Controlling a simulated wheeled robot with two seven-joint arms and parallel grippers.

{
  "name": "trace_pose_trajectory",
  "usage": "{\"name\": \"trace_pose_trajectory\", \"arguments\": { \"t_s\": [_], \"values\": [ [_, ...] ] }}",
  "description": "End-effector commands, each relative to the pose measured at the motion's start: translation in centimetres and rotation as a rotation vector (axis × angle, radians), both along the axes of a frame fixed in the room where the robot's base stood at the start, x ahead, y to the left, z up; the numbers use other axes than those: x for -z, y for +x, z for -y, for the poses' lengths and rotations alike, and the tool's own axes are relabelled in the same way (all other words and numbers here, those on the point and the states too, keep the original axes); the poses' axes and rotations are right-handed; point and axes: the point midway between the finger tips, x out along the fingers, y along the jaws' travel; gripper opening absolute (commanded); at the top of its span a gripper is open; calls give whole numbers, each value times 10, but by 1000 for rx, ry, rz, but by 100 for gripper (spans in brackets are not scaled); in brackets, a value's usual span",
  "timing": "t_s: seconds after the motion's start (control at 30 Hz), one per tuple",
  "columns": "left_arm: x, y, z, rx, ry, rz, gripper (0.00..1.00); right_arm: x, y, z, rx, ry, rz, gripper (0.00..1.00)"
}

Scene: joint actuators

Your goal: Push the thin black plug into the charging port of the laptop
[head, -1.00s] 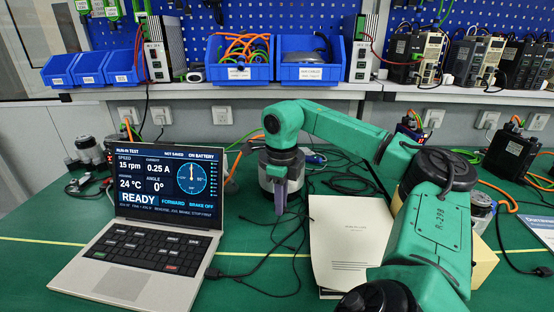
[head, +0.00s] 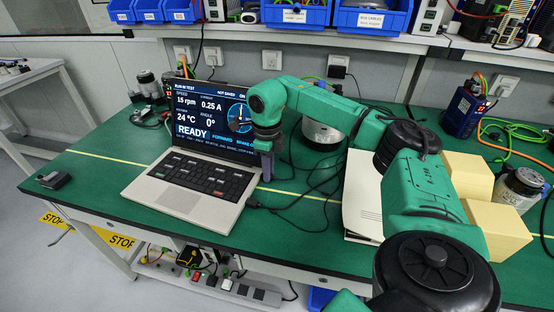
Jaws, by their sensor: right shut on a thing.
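The open silver laptop (head: 180,205) stands on the green table, its screen (head: 213,110) lit with READY. My right gripper (head: 267,172) points down beside the laptop's right edge, in front of the screen's right side. Its fingers are shut on a thin thing, the thin black plug as far as I can tell; the fingers hide most of it. A black connector (head: 252,203) with a cable lies at the laptop's right front edge, seemingly touching it. The charging port is too small to make out. My left gripper is out of view.
Black cables (head: 310,195) lie loose right of the laptop. A white booklet (head: 362,195) and yellow blocks (head: 490,215) are under and beside my right arm. A small black object (head: 54,180) sits at the table's left corner. The table left of the laptop is mostly clear.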

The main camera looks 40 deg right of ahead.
Motion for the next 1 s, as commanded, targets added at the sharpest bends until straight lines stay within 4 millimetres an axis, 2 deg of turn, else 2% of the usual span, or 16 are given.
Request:
{"name": "trace_pose_trajectory", "arguments": {
  "t_s": [1.0],
  "values": [
    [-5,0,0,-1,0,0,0,1,1,0,0,0,1,0]
  ]
}}
